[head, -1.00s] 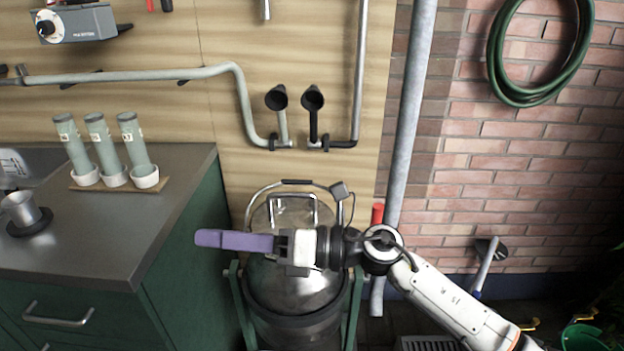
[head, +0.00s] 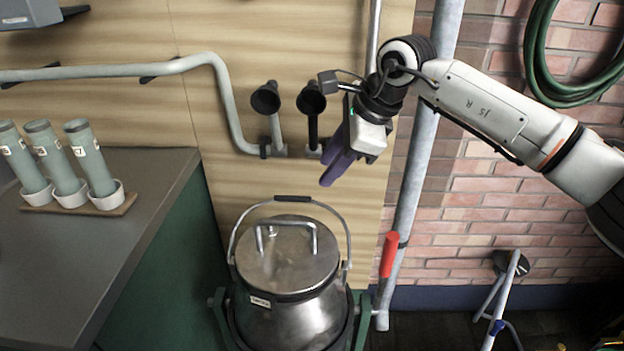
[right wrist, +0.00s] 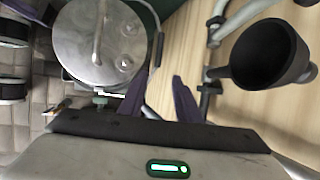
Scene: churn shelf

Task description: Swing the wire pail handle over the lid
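The steel pail (head: 300,322) stands in a green cradle, with a round lid (head: 285,268) on top that has a fixed bar handle. The wire pail handle (head: 340,222) arches up behind the lid, its black grip (head: 293,199) near the wooden wall. In the right wrist view the lid (right wrist: 75,45) is at upper left, with the black grip (right wrist: 159,48) beside it. My right gripper (head: 332,172) is above and to the right of the pail, apart from the handle. Its purple fingers (right wrist: 162,76) are apart with nothing between them. My left gripper is not in view.
Two black funnel-like cups (head: 311,100) on pipes are on the wall close to my right gripper. A red-ended lever (head: 389,255) stands right of the pail. A counter (head: 100,240) with tubes in a rack is at left. Space above the lid is clear.

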